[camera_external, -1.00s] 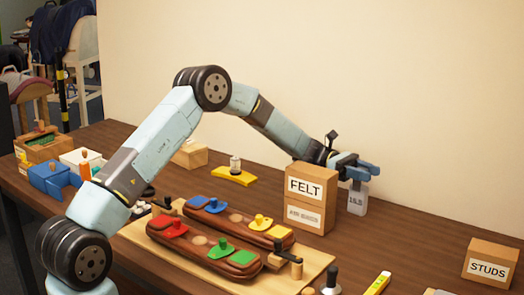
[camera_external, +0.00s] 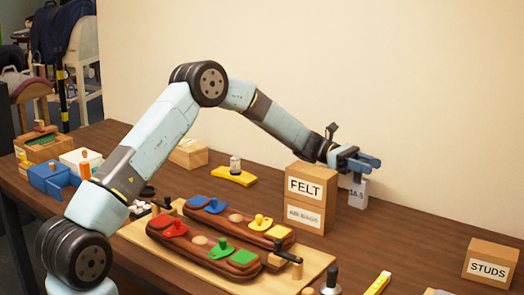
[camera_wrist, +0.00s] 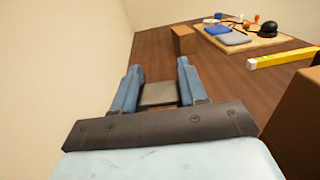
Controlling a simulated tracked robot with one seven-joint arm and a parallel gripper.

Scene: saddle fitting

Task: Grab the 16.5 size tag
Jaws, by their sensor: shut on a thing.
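The 16.5 size tag (camera_external: 358,194) is a small pale grey block with dark figures on its face, just right of the FELT box in the external view. My gripper (camera_external: 370,162) is directly above it, shut on the tag's upper part. A short narrow piece of the tag shows below the fingers, and the tag hangs upright. In the wrist view my gripper (camera_wrist: 158,75) has its two blue fingers either side of a grey surface, the tag's top (camera_wrist: 158,94).
The FELT box (camera_external: 305,172) stands close on the left of the tag. A STUDS box (camera_external: 490,250) is at the far right. A board (camera_external: 150,238) with two brown padded pieces lies in front. A yellow tool (camera_external: 378,283) lies at the front. The wall is behind my gripper.

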